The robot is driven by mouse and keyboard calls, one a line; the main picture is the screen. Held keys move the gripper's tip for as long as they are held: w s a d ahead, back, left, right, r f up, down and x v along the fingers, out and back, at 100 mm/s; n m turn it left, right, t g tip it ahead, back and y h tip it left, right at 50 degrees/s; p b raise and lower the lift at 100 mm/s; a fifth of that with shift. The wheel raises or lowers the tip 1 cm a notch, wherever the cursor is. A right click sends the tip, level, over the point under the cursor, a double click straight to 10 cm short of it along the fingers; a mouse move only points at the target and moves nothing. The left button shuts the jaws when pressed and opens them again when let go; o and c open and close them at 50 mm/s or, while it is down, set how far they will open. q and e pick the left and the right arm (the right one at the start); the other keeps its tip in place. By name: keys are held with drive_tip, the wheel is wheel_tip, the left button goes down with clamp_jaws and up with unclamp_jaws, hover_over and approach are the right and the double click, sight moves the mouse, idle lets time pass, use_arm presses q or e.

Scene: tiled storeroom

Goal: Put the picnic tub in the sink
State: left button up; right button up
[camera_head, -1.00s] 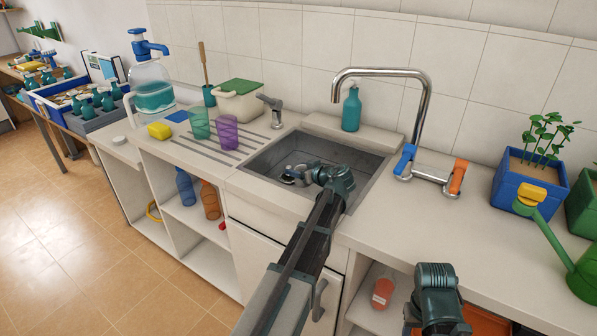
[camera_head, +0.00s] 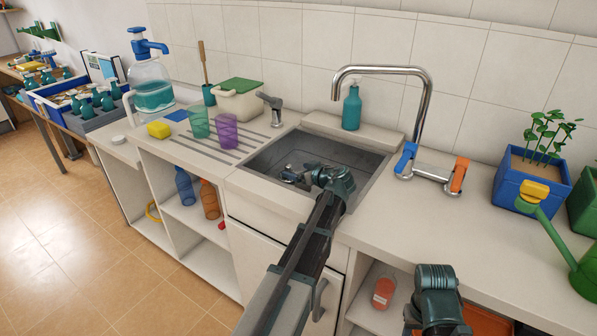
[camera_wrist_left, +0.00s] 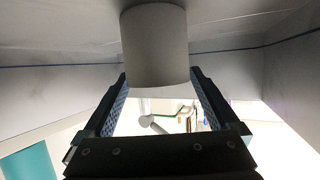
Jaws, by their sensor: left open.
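The likely picnic tub is a cream tub with a green lid (camera_head: 239,101), standing upright on the counter behind the ribbed drainer, left of the sink. The sink (camera_head: 345,152) is a grey sunken basin in the counter. My left gripper (camera_head: 288,176) is over the left part of the basin, open, and apart from the tub. Its wrist joint partly hides the sink. In the left wrist view, the open fingers (camera_wrist_left: 158,100) frame a pale cylinder (camera_wrist_left: 154,45) that I cannot identify. My right arm shows only a joint at the bottom; its gripper is out of view.
A purple cup (camera_head: 227,131) and a green cup (camera_head: 198,122) stand in front of the tub. A small grey tap (camera_head: 271,108) stands between tub and sink. A tall chrome faucet (camera_head: 424,105) and teal bottle (camera_head: 351,108) are behind the basin.

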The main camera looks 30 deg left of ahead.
use_arm(q)
drive_tip(key=shift+r+p, duration=0.4)
drive_tip(key=shift+r, duration=0.15)
drive_tip(key=p+v, duration=0.2)
drive_tip(key=v, duration=0.4)
drive_tip(key=shift+s+r+p, duration=0.1)
drive_tip(key=shift+r+p, duration=0.15)
drive_tip(key=shift+p, duration=0.05)
drive_tip(key=shift+s+d+r, duration=0.1)
drive_tip(key=shift+s+d, duration=0.15)
drive_tip(key=shift+d, duration=0.3)
